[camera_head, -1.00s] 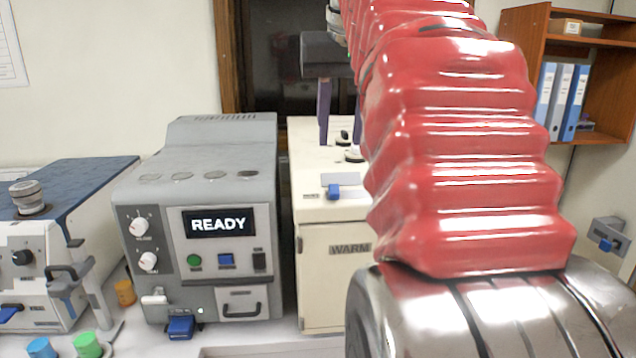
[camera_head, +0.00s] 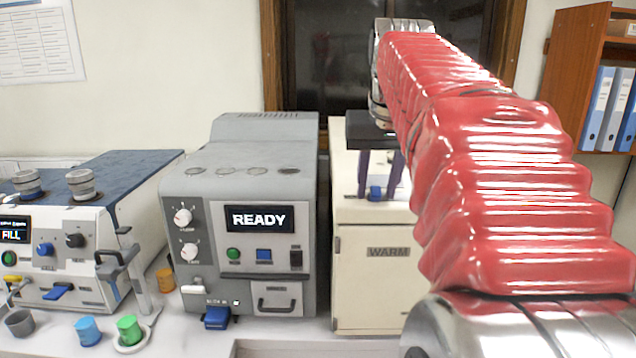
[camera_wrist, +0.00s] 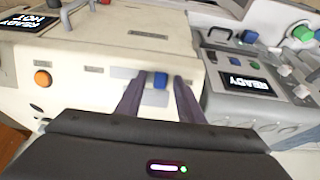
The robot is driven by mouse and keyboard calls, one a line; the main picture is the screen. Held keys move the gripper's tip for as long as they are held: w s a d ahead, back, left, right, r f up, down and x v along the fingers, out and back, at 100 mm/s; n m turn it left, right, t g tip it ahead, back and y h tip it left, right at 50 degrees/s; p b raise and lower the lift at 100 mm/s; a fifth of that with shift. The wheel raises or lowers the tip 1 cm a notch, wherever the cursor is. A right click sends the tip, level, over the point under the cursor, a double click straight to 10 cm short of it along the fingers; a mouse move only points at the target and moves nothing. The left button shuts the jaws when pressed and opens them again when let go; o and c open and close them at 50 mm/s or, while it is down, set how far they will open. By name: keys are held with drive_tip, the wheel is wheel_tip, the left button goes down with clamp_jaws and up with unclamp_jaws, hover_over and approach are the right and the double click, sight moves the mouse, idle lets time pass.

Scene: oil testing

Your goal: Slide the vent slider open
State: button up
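The vent slider appears to be the small blue knob (camera_head: 375,193) on top of the cream WARM cabinet (camera_head: 372,285). It also shows in the wrist view (camera_wrist: 160,81) on a grey plate at the cabinet's edge. My gripper (camera_head: 378,198) points down over the cabinet top with its two dark purple fingers apart. In the wrist view my gripper (camera_wrist: 159,79) has one finger on each side of the knob, with gaps visible between. I cannot tell whether the fingertips reach down to the knob's level.
A grey machine with a READY screen (camera_head: 256,219) stands just left of the cabinet. A white machine with a blue top (camera_head: 120,175) is farther left. Blue (camera_head: 88,331) and green (camera_head: 129,330) cups stand at the front left. In the wrist view an orange button (camera_wrist: 42,78) is on the cabinet.

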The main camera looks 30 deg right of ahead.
drive_tip(key=shift+f, duration=0.1)
drive_tip(key=shift+c, duration=0.4)
clamp_jaws()
